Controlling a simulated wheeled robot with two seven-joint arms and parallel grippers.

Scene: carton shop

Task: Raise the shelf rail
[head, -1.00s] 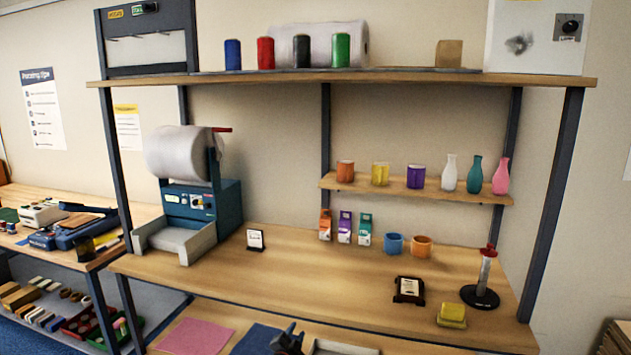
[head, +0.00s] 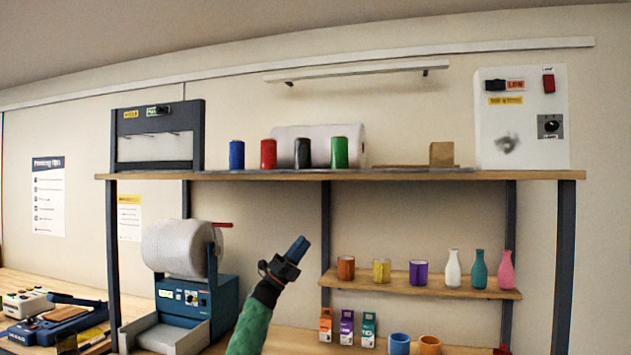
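A thin grey rail (head: 225,174) lies low along the front of the upper shelf (head: 520,175), in front of the cans. It looks flat against the shelf top. My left gripper (head: 298,246) is raised in front of the back wall, below the upper shelf and left of the small shelf. It points up and to the right and touches nothing that I can see. Its fingers show as one dark blue block, so I cannot tell if they are apart. My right gripper is not in view.
Blue, red, black and green cans (head: 303,153), a white roll (head: 355,146) and a brown box (head: 441,153) stand on the upper shelf. A white control box (head: 522,115) is at its right end. The small shelf (head: 420,287) holds cups and bottles. A roll machine (head: 190,295) stands left.

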